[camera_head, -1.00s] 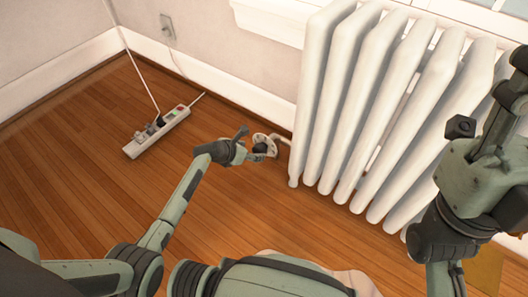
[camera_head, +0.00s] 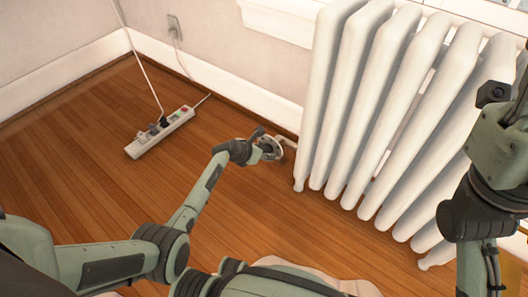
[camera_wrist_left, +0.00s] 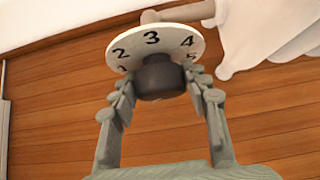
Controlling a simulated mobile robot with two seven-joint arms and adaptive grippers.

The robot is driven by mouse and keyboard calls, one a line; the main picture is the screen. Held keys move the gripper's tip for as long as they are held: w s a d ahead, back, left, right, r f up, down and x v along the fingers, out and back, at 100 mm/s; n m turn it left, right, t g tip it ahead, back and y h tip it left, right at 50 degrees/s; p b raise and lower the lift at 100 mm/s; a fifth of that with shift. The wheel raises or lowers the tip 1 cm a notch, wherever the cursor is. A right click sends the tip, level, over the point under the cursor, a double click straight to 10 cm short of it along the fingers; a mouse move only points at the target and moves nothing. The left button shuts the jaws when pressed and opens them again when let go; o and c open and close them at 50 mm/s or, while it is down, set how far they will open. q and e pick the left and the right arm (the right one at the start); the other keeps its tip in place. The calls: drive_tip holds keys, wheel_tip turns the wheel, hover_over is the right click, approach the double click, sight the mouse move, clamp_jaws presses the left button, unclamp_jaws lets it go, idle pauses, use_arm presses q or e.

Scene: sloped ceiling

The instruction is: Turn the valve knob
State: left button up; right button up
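The valve knob (camera_wrist_left: 162,77) is dark and round, in front of a white dial (camera_wrist_left: 188,41) with black numbers, the 3 at the top. In the head view the dial (camera_head: 271,148) sits low by the radiator's left end, and the gripper partly hides the knob. My left gripper (camera_head: 266,150) reaches it from the left. In the left wrist view its fingers (camera_wrist_left: 162,83) are spread, one on each side of the knob, tips close to its sides. Whether they touch it is unclear. My right gripper (camera_head: 508,125) is raised at the right edge, cut off by the frame, its fingers unclear.
The white radiator (camera_head: 383,115) fills the right of the head view, close to my right arm. A power strip (camera_head: 160,132) with plugs and a cable lies on the wooden floor (camera_head: 75,165) at the left. The floor between strip and valve is clear.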

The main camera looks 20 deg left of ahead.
use_arm(q)
drive_tip(key=c, duration=0.4)
drive_tip(key=shift+r+p, duration=0.25)
drive_tip(key=shift+p, duration=0.4)
drive_tip(key=shift+c, duration=0.3)
drive_tip(key=shift+y+p, duration=0.3)
drive_tip(key=shift+p, duration=0.15)
drive_tip(key=shift+f+m, duration=0.25)
drive_tip(key=shift+m, duration=0.05)
drive_tip(key=o, duration=1.1)
drive_tip(key=shift+o, duration=0.2)
drive_tip(key=shift+s, duration=0.15)
